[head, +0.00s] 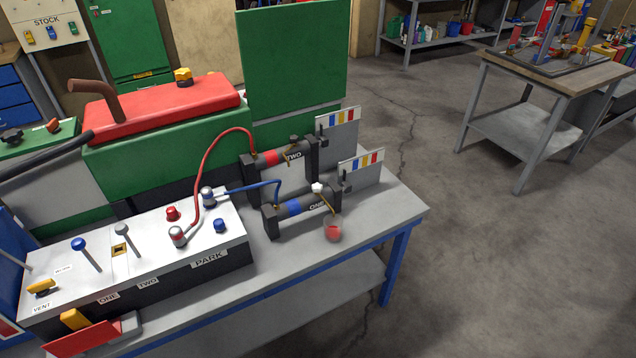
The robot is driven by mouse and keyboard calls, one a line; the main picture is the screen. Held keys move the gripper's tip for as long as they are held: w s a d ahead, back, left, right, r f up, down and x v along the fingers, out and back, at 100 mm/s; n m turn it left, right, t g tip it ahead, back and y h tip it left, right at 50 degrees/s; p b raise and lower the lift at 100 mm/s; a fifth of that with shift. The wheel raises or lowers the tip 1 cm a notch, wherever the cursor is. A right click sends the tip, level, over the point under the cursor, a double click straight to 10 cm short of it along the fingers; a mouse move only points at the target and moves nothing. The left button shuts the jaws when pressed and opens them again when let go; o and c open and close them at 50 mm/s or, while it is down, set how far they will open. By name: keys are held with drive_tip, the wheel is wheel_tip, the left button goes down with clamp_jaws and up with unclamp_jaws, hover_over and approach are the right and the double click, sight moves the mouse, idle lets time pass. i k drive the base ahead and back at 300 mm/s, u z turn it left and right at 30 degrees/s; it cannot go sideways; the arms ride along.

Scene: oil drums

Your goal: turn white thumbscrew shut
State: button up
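The white thumbscrew (318,188) sits on top of the black cylinder marked ONE (318,208), near its right end. The cylinder has a blue band and lies on the grey bench. I cannot tell from here whether the thumbscrew is open or shut. A second black cylinder, marked TWO (293,156), lies behind it with a red band and a dark knob (294,139) on top. My gripper is not in view.
A blue hose (262,184) and a red hose (207,160) run from the control box (150,245) to the cylinders. Small striped panels (362,168) stand right of them. A small round red-centred item (333,231) is at cylinder ONE's front. Floor right of the bench is clear.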

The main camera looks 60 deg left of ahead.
sight(317, 187)
drive_tip(key=u, duration=4)
drive_tip(key=i, duration=0.1)
drive_tip(key=z, duration=2.9)
drive_tip(key=k, duration=0.15)
drive_tip(key=u, duration=2.25)
drive_tip(key=i, duration=0.55)
